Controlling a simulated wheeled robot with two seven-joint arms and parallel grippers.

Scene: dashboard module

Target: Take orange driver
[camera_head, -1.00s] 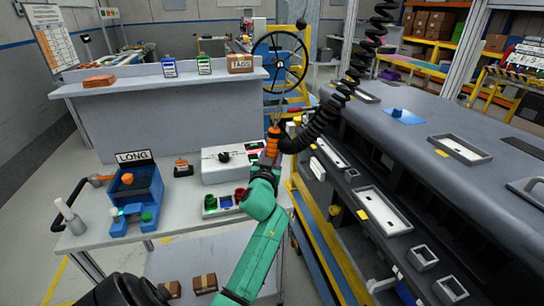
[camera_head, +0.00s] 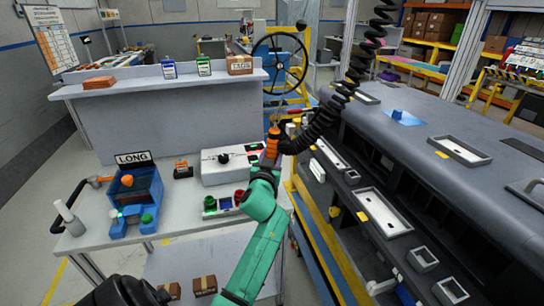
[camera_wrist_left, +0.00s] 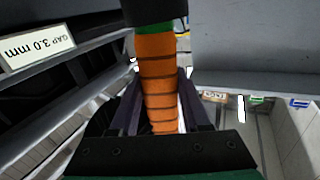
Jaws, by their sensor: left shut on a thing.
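The orange driver (camera_head: 273,140) hangs at the lower end of a black coiled cord (camera_head: 313,129). My left gripper (camera_head: 270,154), at the end of a green arm, is shut around its ribbed orange handle. In the left wrist view the handle (camera_wrist_left: 156,85) stands upright between the two dark fingers, with a green ring and a dark body at the top. The tool's tip is hard to make out. My right gripper is not in view.
The dashboard module (camera_head: 455,130) with pale-rimmed trays fills the right side. A grey bench (camera_head: 190,225) on the left carries a blue LONG fixture (camera_head: 135,193), a white box (camera_head: 228,170) and several coloured cups. A black handwheel (camera_head: 280,60) stands behind the driver.

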